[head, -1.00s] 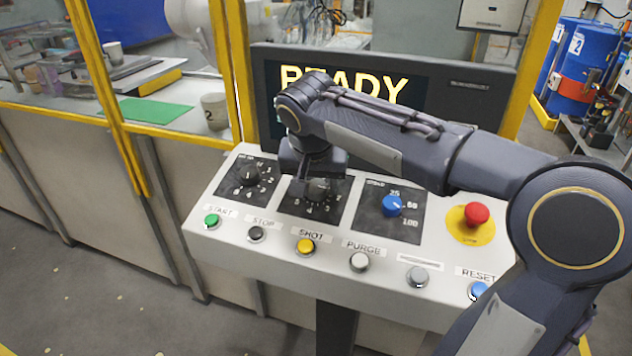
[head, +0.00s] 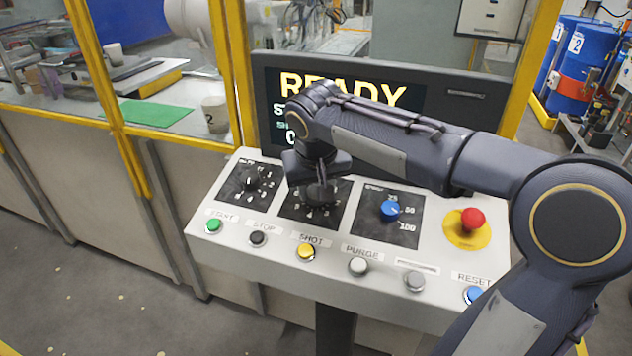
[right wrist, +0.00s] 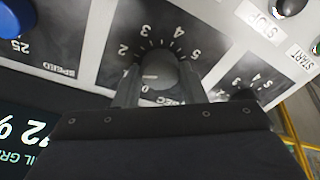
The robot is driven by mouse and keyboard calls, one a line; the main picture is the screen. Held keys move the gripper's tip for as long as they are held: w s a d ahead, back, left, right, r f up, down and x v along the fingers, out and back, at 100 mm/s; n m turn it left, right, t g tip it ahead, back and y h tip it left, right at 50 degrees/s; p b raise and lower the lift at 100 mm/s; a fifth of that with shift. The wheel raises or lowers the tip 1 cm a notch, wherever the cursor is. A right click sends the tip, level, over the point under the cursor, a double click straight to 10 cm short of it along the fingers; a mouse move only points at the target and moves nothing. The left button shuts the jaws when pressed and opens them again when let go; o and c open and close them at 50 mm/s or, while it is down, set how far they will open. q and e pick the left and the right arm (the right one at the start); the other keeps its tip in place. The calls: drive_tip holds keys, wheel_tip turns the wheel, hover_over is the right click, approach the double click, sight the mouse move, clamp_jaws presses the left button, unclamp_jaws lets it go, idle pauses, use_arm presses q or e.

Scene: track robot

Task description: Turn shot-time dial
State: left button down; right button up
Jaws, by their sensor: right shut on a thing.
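The control panel (head: 340,250) carries three dials on black plates. The middle dial sits mostly hidden behind my right gripper (head: 320,190) in the head view. In the right wrist view this dial (right wrist: 158,76) is a black knob with a pale pointer line, ringed by numbers from 2 to 5. My right gripper (right wrist: 160,88) is shut on the knob, with one finger on each side. The display (head: 345,105) behind reads READY, its lower lines partly covered by my arm. My left gripper is in neither view.
The left dial (head: 250,180) and the blue speed dial (head: 390,209) flank the middle one. Several buttons line the panel's front, including the yellow SHOT button (head: 306,251). A red emergency button (head: 472,220) stands at the right. Yellow-framed glass rises behind.

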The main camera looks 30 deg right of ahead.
sight(320, 211)
drive_tip(key=n+p, duration=0.1)
drive_tip(key=n, duration=0.1)
drive_tip(key=n+p, duration=0.1)
drive_tip(key=n, duration=0.1)
drive_tip(key=shift+d+r+n+y+p, duration=0.1)
drive_tip(key=shift+r+n+y+p, duration=0.1)
drive_tip(key=shift+n+y+p, duration=0.15)
drive_tip(key=n+p, duration=0.2)
drive_tip(key=n, duration=0.2)
drive_tip(key=shift+w+f+g, duration=0.1)
drive_tip(key=shift+g, duration=0.2)
drive_tip(key=shift+n, duration=0.35)
drive_tip(key=o, duration=1)
drive_tip(key=d+v, duration=0.1)
drive_tip(key=v, duration=0.6)
drive_tip(key=shift+a+r+p, duration=0.3)
drive_tip(key=shift+a+r, duration=0.05)
drive_tip(key=shift+a, duration=0.05)
